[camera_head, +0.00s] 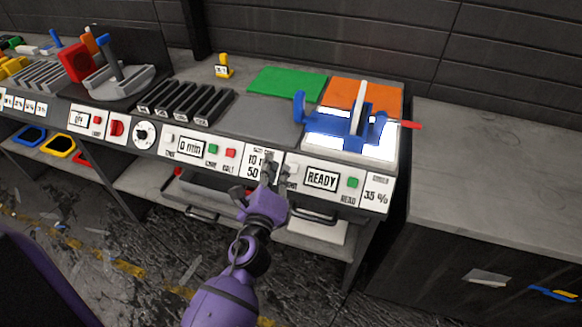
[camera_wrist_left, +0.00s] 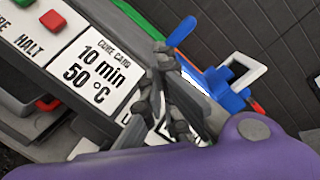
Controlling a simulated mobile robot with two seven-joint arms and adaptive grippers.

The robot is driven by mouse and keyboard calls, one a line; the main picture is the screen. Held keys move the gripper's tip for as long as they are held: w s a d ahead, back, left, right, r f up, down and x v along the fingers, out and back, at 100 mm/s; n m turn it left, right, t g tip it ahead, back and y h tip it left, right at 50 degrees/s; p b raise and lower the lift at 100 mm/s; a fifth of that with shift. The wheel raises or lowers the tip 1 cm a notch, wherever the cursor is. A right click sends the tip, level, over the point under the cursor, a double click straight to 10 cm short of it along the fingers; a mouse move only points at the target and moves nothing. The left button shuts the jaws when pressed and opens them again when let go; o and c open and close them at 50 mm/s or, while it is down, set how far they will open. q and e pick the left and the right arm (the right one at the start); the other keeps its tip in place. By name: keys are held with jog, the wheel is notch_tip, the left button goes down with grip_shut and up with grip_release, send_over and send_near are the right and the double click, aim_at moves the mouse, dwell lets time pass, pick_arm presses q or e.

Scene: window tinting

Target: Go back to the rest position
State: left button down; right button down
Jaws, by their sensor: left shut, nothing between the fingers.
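My left gripper (camera_head: 268,172) is purple with dark grey fingers. In the head view it is in front of the bench's front panel, between the card reading 10 min 50 (camera_head: 256,165) and the READY display (camera_head: 322,180). Its fingers are shut with nothing between them. In the left wrist view the closed fingers (camera_wrist_left: 165,95) are beside the cure card (camera_wrist_left: 100,72), and part of the panel is hidden behind them. I cannot tell whether the fingertips touch the panel. My right gripper is in neither view.
A blue fixture (camera_head: 373,133) stands on a white lit plate (camera_head: 352,147) at the bench's right, near an orange mat (camera_head: 372,92) and a green mat (camera_head: 287,83). Dark slotted racks (camera_head: 185,103) stand to the left. A grey cabinet (camera_head: 490,150) is at the right. Open floor lies in front.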

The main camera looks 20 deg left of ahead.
pick_arm(q)
jog(key=shift+s+r, duration=0.15)
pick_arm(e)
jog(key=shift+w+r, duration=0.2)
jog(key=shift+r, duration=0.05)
